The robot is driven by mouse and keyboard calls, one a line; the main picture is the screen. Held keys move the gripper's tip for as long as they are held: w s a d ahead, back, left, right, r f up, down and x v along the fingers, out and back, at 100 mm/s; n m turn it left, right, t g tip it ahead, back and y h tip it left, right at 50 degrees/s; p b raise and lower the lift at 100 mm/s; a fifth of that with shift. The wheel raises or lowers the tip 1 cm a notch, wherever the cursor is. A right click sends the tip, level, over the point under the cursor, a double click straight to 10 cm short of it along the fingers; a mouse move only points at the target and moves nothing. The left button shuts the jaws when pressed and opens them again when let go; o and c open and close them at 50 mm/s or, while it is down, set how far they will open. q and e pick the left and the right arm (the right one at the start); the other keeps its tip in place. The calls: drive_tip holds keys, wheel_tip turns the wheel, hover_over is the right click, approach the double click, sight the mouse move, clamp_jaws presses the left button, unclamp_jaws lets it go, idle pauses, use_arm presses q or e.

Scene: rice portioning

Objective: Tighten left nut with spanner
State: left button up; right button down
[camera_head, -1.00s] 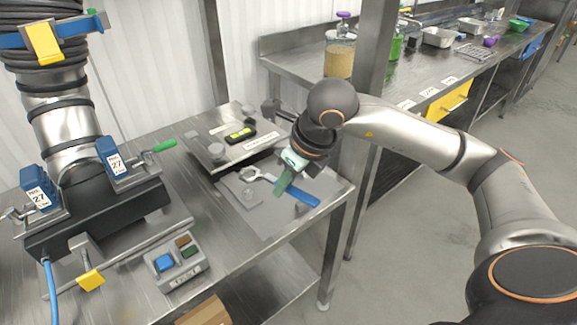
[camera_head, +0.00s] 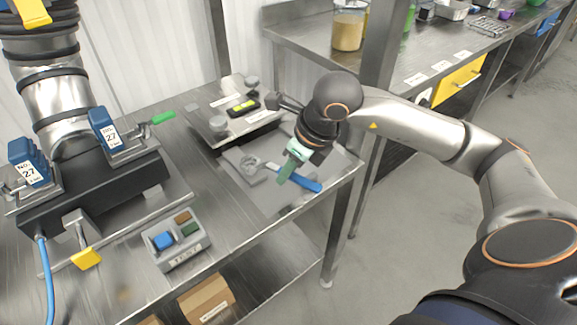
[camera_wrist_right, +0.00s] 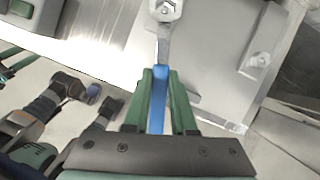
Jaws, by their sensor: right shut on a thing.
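The spanner (camera_head: 309,184) has a blue handle and a silver head. It lies along the grey plate at the table's right end. My right gripper (camera_head: 290,165) is at its handle. In the right wrist view, the green fingers of my right gripper (camera_wrist_right: 158,90) are shut around the spanner's blue handle (camera_wrist_right: 158,105), and its ring head is at the top edge. Whether the spanner is clear of the plate I cannot tell. The left tag (camera_head: 28,162) partly hides the left nut.
A control box (camera_head: 177,240) with coloured buttons stands near the front edge. A raised metal plate (camera_head: 235,115) with a level on it lies behind the spanner. A steel post (camera_head: 388,45) stands close to my right arm.

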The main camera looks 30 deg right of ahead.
idle(0.4)
drive_tip(key=shift+f+b, duration=0.1)
drive_tip(key=shift+b, duration=0.2)
drive_tip(key=shift+f+b, duration=0.95)
drive_tip(key=shift+b, duration=0.45)
idle(1.2)
drive_tip(key=shift+a, duration=0.1)
idle(0.4)
drive_tip(key=shift+s+a+m+h, duration=0.3)
drive_tip(key=shift+a+m, duration=0.35)
drive_tip(key=shift+m, duration=0.25)
